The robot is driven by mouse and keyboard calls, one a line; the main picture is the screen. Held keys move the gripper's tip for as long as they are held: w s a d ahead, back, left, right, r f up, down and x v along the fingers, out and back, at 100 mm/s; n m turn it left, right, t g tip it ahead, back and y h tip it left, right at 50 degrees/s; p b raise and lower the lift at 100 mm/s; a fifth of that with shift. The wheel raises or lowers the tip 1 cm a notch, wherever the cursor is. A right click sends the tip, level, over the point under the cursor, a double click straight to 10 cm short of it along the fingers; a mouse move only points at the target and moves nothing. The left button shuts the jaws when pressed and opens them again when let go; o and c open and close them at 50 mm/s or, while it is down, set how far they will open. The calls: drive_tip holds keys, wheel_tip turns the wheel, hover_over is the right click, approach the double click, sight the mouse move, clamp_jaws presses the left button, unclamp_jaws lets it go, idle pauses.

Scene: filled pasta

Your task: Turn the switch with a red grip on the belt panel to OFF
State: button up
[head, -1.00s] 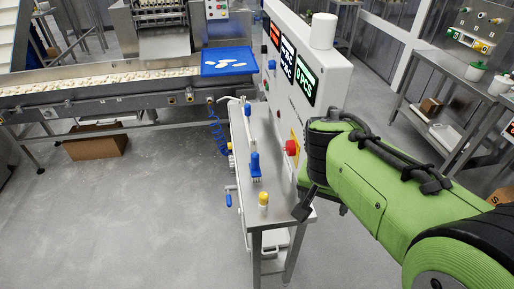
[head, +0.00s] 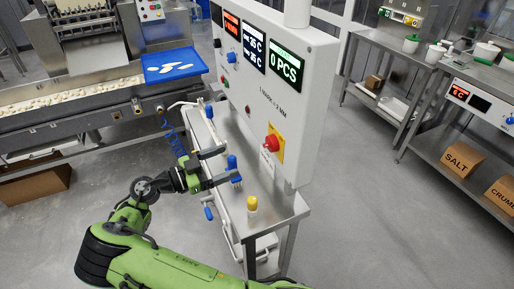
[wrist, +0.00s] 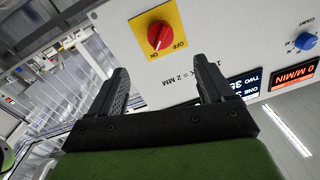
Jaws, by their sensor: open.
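The switch with a red grip (head: 271,143) sits on a yellow plate on the front of the white panel (head: 300,110), low and near its right end.
A steel table (head: 288,207) stands below the panel. A blue knob (head: 232,57) and lit displays (head: 288,62) are on the panel. A blue tray (head: 172,66) lies at the conveyor.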

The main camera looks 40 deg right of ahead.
sight(266, 146)
drive_tip(key=b+x, duration=0.1)
drive_tip(key=x, duration=1.2)
drive_tip(key=shift+d+f, duration=0.1)
drive_tip(key=shift+f, duration=0.05)
drive_tip(key=c, duration=1)
drive_tip(key=shift+c, duration=0.2)
drive_tip(key=shift+n, duration=0.3)
drive_tip(key=n+p, duration=0.2)
drive_tip(key=n, duration=0.2)
drive_tip(key=n+p, duration=0.2)
drive_tip(key=n, duration=0.2)
drive_tip(key=shift+r+y, duration=0.2)
drive_tip(key=shift+y, duration=0.2)
drive_tip(key=n+p, duration=0.3)
drive_tip(key=n, duration=0.1)
drive_tip(key=shift+s+r+g, duration=0.1)
drive_tip(key=shift+g, duration=0.2)
drive_tip(key=shift+n+p, duration=1.35)
drive_tip(key=shift+n, duration=0.95)
